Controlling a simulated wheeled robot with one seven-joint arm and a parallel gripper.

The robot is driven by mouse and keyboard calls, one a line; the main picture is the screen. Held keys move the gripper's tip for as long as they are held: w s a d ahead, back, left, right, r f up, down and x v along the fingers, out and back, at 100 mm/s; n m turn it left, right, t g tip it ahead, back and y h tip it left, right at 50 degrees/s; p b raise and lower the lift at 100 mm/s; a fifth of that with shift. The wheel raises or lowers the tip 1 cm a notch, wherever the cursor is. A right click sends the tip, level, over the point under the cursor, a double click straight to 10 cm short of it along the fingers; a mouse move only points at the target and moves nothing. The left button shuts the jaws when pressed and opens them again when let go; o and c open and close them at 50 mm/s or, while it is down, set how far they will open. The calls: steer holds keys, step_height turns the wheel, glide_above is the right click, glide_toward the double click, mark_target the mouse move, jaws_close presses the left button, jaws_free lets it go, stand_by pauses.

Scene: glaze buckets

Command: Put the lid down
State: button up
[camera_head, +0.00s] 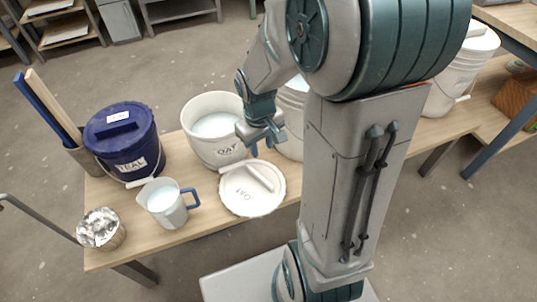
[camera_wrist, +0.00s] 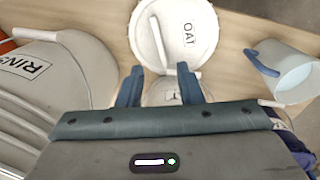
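The round white lid marked OAT (camera_head: 238,199) lies flat on the wooden bench near its front edge, with its bar handle (camera_head: 262,176) on top. It also shows at the top of the wrist view (camera_wrist: 190,30). My gripper (camera_head: 263,143) is open and empty, above the right side of the OAT bucket and apart from the lid. In the wrist view its two blue fingers (camera_wrist: 160,78) are spread, with nothing held between them. The white OAT bucket (camera_head: 205,147) stands uncovered behind the lid, with pale liquid inside.
A blue lidded TEAL bucket (camera_head: 125,160), a jug with a blue handle (camera_head: 166,207) and a foil-topped pot (camera_head: 101,231) stand to the left. A bucket labelled RINS (camera_wrist: 75,75) is beside my gripper. Another white bucket (camera_head: 455,75) is right of my arm.

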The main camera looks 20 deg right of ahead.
steer(key=s+a+r+m+t, duration=0.1)
steer(key=s+a+r+m, duration=0.1)
steer(key=s+r, duration=0.6)
steer(key=shift+s+r+m+y, duration=0.3)
steer(key=shift+s+m, duration=0.1)
steer(key=shift+s, duration=0.85)
step_height(320, 180, up, 22)
steer(key=t+p, duration=0.1)
steer(key=p, duration=1.8)
steer(key=shift+a+f, duration=0.2)
steer(key=shift+f, duration=0.05)
